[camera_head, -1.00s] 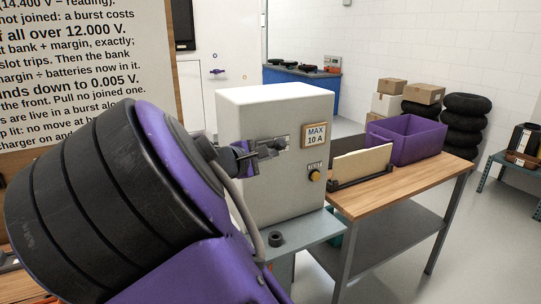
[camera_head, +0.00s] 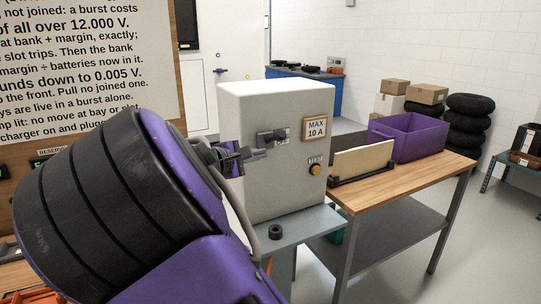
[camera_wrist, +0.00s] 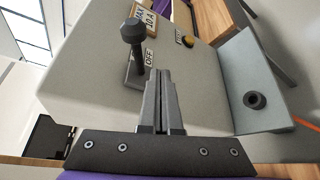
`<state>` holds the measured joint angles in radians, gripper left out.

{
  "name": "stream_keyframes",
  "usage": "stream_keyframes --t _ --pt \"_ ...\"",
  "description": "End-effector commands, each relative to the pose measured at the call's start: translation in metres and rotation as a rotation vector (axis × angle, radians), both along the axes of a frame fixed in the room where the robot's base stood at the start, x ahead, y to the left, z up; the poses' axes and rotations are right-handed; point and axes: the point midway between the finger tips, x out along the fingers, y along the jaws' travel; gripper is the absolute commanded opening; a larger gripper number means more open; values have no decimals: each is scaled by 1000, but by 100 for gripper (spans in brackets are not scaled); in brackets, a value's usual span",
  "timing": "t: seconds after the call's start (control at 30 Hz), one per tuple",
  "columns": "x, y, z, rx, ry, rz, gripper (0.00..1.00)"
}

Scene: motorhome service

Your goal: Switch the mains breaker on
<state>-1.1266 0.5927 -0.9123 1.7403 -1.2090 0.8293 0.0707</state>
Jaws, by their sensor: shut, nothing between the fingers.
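The mains breaker is a dark lever with a round knob (camera_head: 265,137) on the front of a pale grey box (camera_head: 290,192). In the wrist view the knob (camera_wrist: 133,31) stands out from a dark plate, and a label reading OFF (camera_wrist: 150,58) is beside it. My gripper (camera_head: 264,154) is just in front of the box face, slightly below the lever in the head view. In the wrist view my gripper (camera_wrist: 160,73) has its fingers together and empty, beside the lever with a small gap visible in that picture. Contact with the box cannot be told.
A MAX 10 A sign (camera_head: 316,129) and a yellow TEST button (camera_head: 315,170) are on the box. A grey ledge (camera_head: 300,228) with a dark round peg (camera_head: 275,232) juts out below. A wooden bench (camera_head: 400,182) with a purple crate (camera_head: 408,138) stands to the right.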

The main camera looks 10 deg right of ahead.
Motion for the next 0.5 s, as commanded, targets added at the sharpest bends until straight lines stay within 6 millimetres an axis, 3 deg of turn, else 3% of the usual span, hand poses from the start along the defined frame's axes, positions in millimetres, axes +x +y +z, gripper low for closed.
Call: stream_keyframes --t 0.23,0.5 --pt "-15 42 24 1 2 2 0" --pt "-21 56 31 1 4 -2 0"
